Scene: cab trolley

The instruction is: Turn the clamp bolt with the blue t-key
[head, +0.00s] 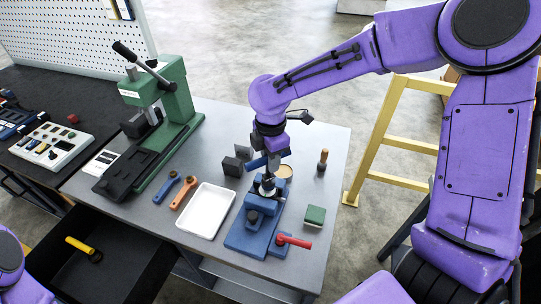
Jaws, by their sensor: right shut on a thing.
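My right gripper (272,160) comes down from above and is shut on the blue t-key (256,163), whose blue crossbar sticks out to the left of the fingers. The key is above the blue clamp fixture (241,238) on the grey table, and its lower end is at or just over a dark round part, apparently the clamp bolt (267,188). I cannot tell whether the key is seated on it. My left gripper is out of view; only a piece of my left arm shows at the lower left.
A green block (315,216) and a wooden-handled tool (322,160) are to the right. A green press (165,105) stands at left.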

